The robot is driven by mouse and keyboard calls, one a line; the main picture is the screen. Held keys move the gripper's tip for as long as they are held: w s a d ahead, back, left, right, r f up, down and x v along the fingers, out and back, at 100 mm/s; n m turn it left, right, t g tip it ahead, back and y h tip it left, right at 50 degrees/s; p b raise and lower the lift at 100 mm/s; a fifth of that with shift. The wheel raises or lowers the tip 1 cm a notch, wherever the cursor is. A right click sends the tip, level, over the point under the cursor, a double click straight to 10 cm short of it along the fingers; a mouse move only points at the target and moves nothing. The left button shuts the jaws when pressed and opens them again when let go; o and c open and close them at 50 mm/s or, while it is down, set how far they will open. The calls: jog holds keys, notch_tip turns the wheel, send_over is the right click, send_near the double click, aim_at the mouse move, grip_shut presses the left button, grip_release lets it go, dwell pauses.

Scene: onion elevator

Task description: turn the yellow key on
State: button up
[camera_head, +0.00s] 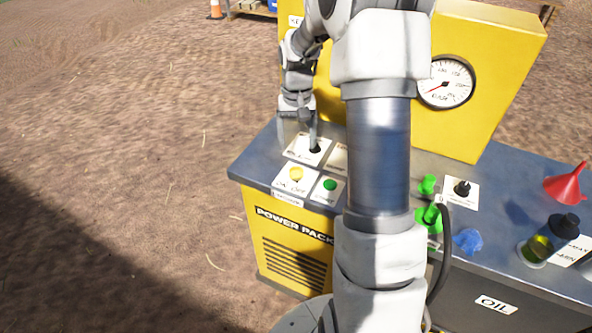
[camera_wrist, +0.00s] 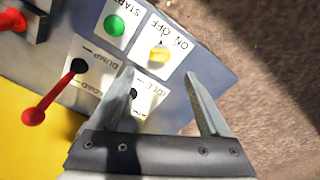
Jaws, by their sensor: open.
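The yellow key (camera_head: 296,174) sits on a white ON/OFF plate (camera_head: 284,184) at the front left corner of the grey panel top. The yellow key also shows in the wrist view (camera_wrist: 158,57), just beyond and between my fingertips. My gripper (camera_head: 298,136) is above the panel's left end, behind the key in the head view. In the wrist view my gripper (camera_wrist: 159,74) is open, with its two fingers spread wide and nothing between them. The fingers appear apart from the key. The left finger partly covers the IDLE plate (camera_wrist: 138,92).
A green START button (camera_wrist: 114,25) is beside the key. A red-knobbed lever (camera_wrist: 35,115) rises from the LOAD/DUMP plate (camera_wrist: 90,65). The yellow gauge housing (camera_head: 490,60) stands behind. A red funnel (camera_head: 566,185) is at the right. My arm hides the panel's middle.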

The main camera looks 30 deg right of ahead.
aim_at(296, 169)
notch_tip(296, 169, down, 11)
jog(key=shift+f+b, duration=0.1)
jog(key=shift+b, duration=0.2)
grip_shut()
dwell(0.4)
